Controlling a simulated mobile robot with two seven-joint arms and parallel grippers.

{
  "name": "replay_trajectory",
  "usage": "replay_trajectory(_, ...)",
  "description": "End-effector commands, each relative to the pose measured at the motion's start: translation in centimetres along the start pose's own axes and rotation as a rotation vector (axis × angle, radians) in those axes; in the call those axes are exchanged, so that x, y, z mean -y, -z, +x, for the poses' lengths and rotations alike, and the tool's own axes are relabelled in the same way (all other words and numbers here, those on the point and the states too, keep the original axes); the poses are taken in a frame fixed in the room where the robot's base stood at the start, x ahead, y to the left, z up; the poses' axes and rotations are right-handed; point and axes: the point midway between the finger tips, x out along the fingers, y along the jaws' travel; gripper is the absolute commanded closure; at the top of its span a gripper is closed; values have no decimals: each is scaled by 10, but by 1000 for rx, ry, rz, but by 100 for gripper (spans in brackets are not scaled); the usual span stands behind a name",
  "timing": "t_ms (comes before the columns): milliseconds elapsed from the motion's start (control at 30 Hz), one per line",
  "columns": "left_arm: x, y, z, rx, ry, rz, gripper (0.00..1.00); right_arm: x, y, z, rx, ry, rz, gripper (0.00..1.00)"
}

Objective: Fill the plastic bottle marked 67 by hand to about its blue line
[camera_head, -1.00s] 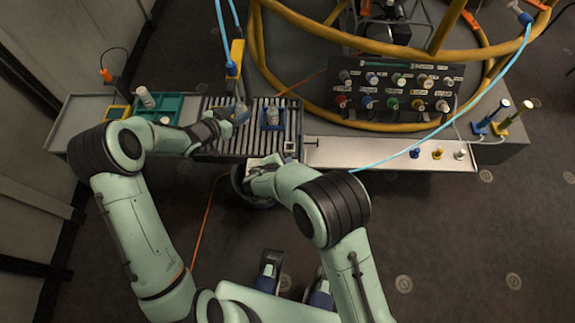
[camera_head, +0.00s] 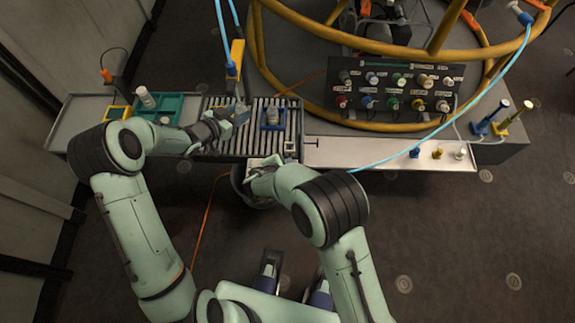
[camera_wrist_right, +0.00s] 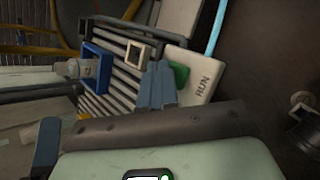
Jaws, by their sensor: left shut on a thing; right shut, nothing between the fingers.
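My left gripper (camera_head: 228,119) is shut at the left part of the roller track, on a small blue piece (camera_head: 241,116) below the yellow filling post (camera_head: 236,60). The gripper partly hides this piece, and I cannot tell whether a bottle stands in it. A clear bottle (camera_head: 272,115) stands upright in a blue square holder (camera_head: 271,127) on the rollers, right of that gripper. Its number and line are too small to read. My right gripper (camera_wrist_right: 162,86) is shut and empty, with its tips beside the green button (camera_wrist_right: 179,75) on the white box marked RUN (camera_wrist_right: 201,82).
A teal tray (camera_head: 172,103) with a white bottle (camera_head: 146,98) lies at the left of the bench. A dark panel of coloured knobs (camera_head: 395,90) stands at the back right. The pale shelf (camera_head: 340,153) right of the track is mostly clear. A light blue hose (camera_head: 455,110) crosses it.

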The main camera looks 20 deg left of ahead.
Motion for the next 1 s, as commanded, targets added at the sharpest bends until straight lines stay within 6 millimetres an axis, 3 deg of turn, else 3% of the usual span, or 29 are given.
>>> replay_trajectory(1000,0,0,0,0,0,0,88,5,5,7,0,1,0,100)
